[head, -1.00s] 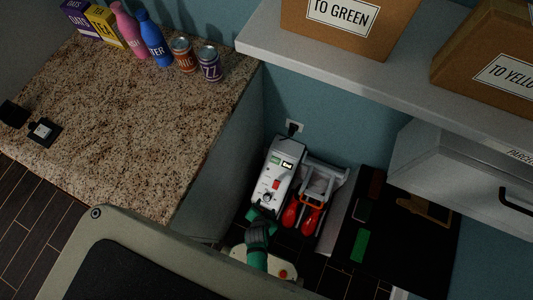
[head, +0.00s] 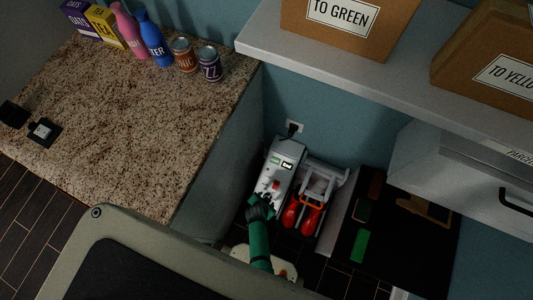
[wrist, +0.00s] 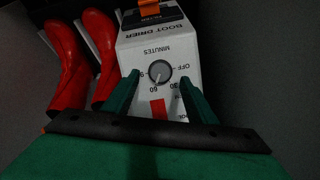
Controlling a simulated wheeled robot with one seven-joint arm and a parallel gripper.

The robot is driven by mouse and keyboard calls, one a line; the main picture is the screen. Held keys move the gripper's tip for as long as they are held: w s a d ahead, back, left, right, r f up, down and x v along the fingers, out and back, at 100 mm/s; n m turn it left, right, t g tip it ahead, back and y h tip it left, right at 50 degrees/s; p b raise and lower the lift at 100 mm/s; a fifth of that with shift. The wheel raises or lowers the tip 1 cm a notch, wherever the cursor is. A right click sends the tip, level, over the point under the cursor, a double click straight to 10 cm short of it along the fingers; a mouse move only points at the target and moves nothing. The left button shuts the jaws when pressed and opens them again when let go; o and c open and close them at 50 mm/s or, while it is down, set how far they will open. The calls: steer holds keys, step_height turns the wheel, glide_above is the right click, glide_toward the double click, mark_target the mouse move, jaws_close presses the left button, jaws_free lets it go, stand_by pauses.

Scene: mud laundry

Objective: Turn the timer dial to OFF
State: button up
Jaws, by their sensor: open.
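The boot dryer (head: 285,160) is a white box standing on the floor against the wall. In the wrist view its sloped panel (wrist: 158,48) reads BOOT DRIER and MINUTES. The round grey timer dial (wrist: 161,71) sits on this panel, with OFF at its right and 30, 60 and a partly hidden number around it. Its pale pointer mark seems to face down toward 60. My gripper (wrist: 160,77) is open, with one green finger on each side of the dial; contact is not clear. In the head view my gripper (head: 262,201) hides the dial.
A red switch (wrist: 158,108) is below the dial. Red boots (head: 299,215) stand on the rack right of the dryer. A plug (head: 294,127) is in the wall behind. The granite counter (head: 130,120) and shelf (head: 330,75) flank the space above.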

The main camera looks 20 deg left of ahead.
steer(key=shift+x, duration=1.6)
steer(key=shift+c, duration=0.7)
steer(key=c, duration=0.9)
